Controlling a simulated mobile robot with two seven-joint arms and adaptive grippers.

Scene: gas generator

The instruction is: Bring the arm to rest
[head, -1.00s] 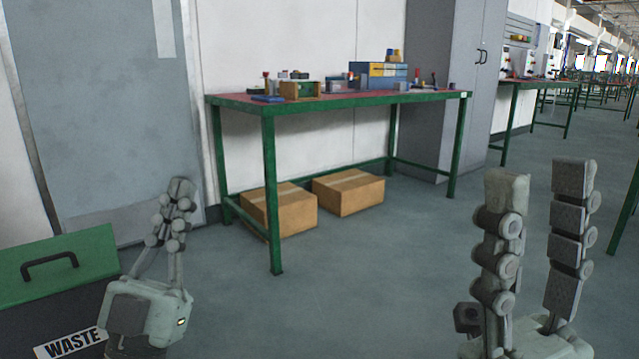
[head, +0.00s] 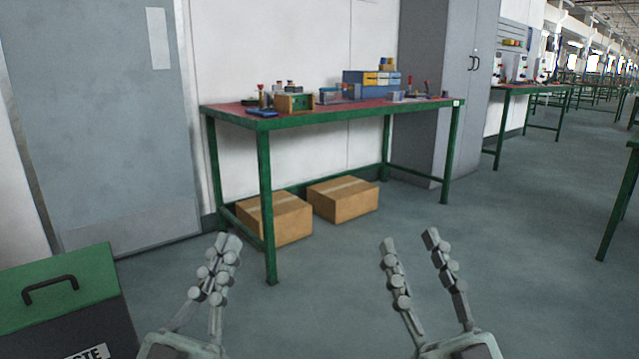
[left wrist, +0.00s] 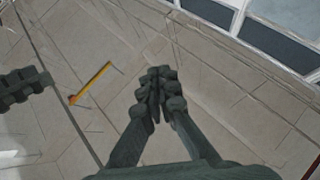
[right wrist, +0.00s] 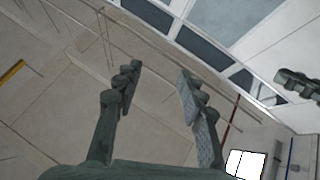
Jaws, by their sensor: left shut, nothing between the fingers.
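My left gripper (head: 222,246) is low in the head view, left of the middle, pointing up, with its fingers together. In the left wrist view its fingertips (left wrist: 157,73) meet with nothing between them. My right gripper (head: 409,240) is low and right of the middle in the head view, fingers apart and empty. In the right wrist view its fingers (right wrist: 158,76) also stand apart with a clear gap. Both grippers are held in free space in front of the workbench and touch nothing that I can see.
A green-legged workbench (head: 340,117) with tools and boxes on top stands ahead. Cardboard boxes (head: 343,199) lie under it. A green-lidded waste bin (head: 60,290) is at the lower left. A grey cabinet (head: 440,90) stands behind. The floor on the right is open.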

